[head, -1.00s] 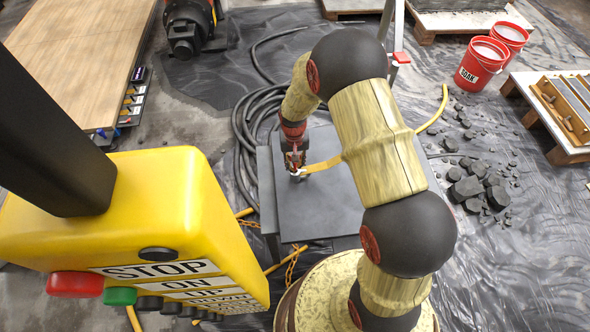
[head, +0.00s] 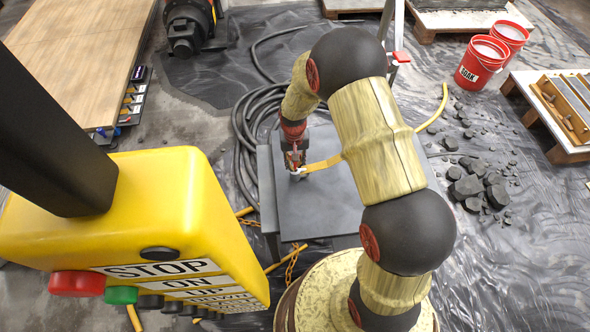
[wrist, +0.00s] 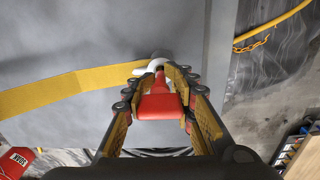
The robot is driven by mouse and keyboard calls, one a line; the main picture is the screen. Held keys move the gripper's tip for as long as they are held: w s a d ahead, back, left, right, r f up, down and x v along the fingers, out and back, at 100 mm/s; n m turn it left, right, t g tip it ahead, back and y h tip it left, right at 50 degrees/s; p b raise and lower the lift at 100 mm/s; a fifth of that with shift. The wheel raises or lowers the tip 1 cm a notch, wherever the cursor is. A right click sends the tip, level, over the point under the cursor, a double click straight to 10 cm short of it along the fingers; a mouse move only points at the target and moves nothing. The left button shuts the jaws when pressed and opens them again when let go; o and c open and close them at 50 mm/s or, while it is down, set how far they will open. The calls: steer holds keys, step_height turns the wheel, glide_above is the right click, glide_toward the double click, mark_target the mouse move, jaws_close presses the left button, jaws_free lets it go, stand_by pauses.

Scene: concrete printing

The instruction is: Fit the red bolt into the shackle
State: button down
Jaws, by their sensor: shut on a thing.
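My gripper (head: 296,166) is over the left part of a grey block top (head: 318,200). In the wrist view my gripper (wrist: 158,82) is shut on the red bolt (wrist: 160,105), which lies between its fingers. A pale curved shackle (wrist: 155,65) shows at the fingertips, on the end of a yellow strap (wrist: 70,88) that lies across the grey surface. The bolt's far end and the shackle's holes are hidden by the fingers, so I cannot tell how far the bolt is in. In the head view the shackle is a small white spot (head: 297,172) below the fingers.
A yellow control box (head: 150,200) with STOP and ON labels fills the lower left. Black hoses (head: 245,125) coil behind the block. An orange chain (head: 291,265) hangs at its front. Red buckets (head: 482,62) and dark rubble (head: 480,185) are at the right.

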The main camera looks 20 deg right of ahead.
steer(key=shift+f+b, duration=0.55)
steer(key=shift+f, duration=0.4)
steer(key=shift+r, duration=0.15)
steer(key=shift+r+p, duration=0.7)
steer(key=shift+r, duration=0.15)
steer(key=shift+f+b, duration=0.5)
steer(key=shift+f, duration=0.6)
stand_by(0.4)
steer(key=shift+r, duration=0.1)
steer(key=shift+r+p, duration=0.8)
steer(key=shift+r, duration=0.15)
